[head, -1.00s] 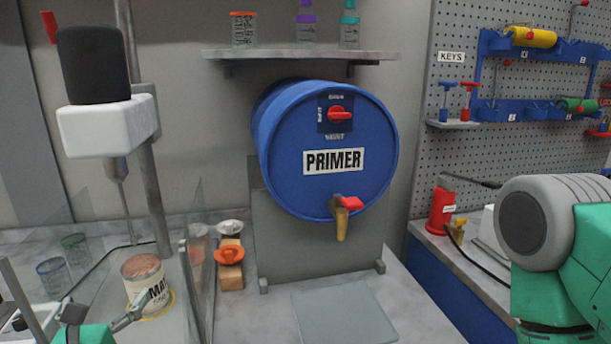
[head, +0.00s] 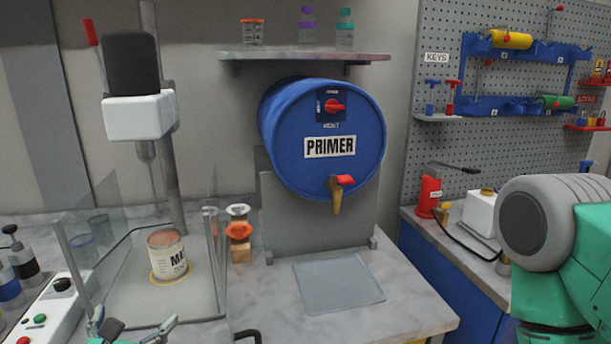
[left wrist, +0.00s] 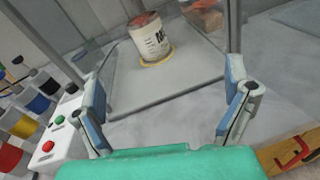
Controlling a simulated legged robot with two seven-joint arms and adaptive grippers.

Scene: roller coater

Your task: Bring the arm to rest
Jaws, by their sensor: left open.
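Past the fingers a white can (left wrist: 150,38) with a dark label stands inside the clear-walled mixer enclosure. The same can (head: 168,254) stands upright on a yellow ring in the head view, apart from the gripper. A green and grey part of my right arm shows at the right; the right gripper is not visible.
A blue PRIMER drum (head: 330,135) with a tap stands on a grey stand over a glass plate (head: 338,280). A mixer (head: 140,117) rises above the enclosure. A control box with buttons (head: 45,315) lies at the left. A pegboard bench with a red bottle (head: 428,196) is at the right.

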